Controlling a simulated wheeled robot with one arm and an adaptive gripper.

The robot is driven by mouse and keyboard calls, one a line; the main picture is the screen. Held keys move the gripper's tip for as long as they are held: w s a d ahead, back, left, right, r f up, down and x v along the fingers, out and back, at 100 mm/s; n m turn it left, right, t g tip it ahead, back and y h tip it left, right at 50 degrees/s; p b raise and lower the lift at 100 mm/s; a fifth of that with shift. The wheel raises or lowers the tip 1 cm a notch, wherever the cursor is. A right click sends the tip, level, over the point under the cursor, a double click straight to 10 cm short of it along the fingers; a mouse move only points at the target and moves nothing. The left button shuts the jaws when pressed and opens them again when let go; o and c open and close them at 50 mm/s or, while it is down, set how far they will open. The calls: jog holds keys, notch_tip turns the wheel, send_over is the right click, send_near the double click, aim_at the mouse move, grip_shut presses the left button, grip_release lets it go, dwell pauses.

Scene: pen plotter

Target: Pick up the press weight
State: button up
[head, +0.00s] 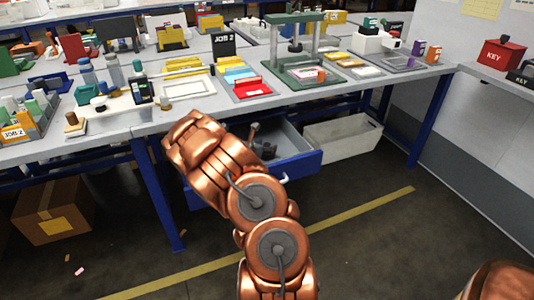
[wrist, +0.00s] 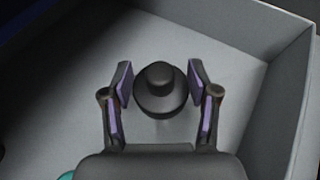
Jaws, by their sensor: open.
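In the wrist view, a dark round weight with a knob on top, which looks like the press weight (wrist: 160,92), stands upright on the grey floor of a drawer. My gripper (wrist: 160,80) is open, with one purple-padded finger on each side of the weight. Small gaps show between the pads and the weight. In the head view, my copper arm reaches down to the open blue-fronted drawer (head: 300,164) under the table. My gripper (head: 262,150) is mostly hidden there behind the arm, and the weight cannot be made out clearly.
The drawer's grey walls (wrist: 225,30) stand behind and to the right of my gripper. A teal thing (wrist: 67,175) shows at the lower left edge. In the head view, the table (head: 200,112) is crowded above the drawer. A grey bin (head: 342,140) is right of it.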

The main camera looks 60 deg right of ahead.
jog(key=shift+d+f, duration=0.15)
jog(key=shift+d, duration=0.55)
grip_shut()
dwell(0.3)
